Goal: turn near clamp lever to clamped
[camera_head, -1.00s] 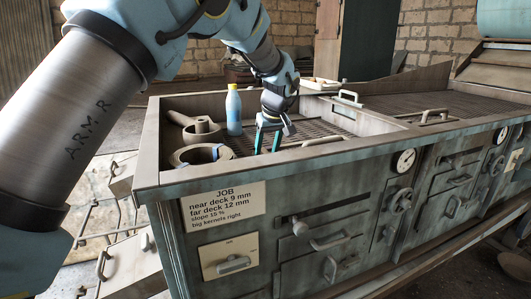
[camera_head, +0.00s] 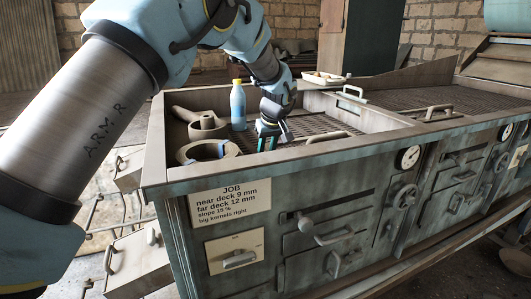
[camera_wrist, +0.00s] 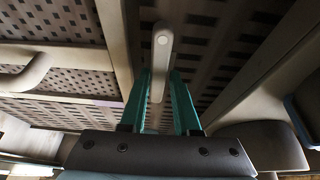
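A grey clamp lever (camera_wrist: 163,42) with a round pivot at its top end shows in the wrist view over a slotted deck. Its lower end lies between the teal fingers of my gripper (camera_wrist: 161,74), which stand on both sides of it. A slight gap seems to show at the right finger; contact on the left is unclear. In the head view my gripper (camera_head: 267,147) points down into the near deck (camera_head: 312,124) of the wooden-rimmed machine, fingers apart. The lever cannot be made out there.
A blue bottle (camera_head: 238,106), a grey ring (camera_head: 207,152) and a handled part (camera_head: 205,125) sit left of my gripper inside the bin. A bar handle (camera_head: 327,137) is on the right. A JOB card (camera_head: 229,199) is on the front.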

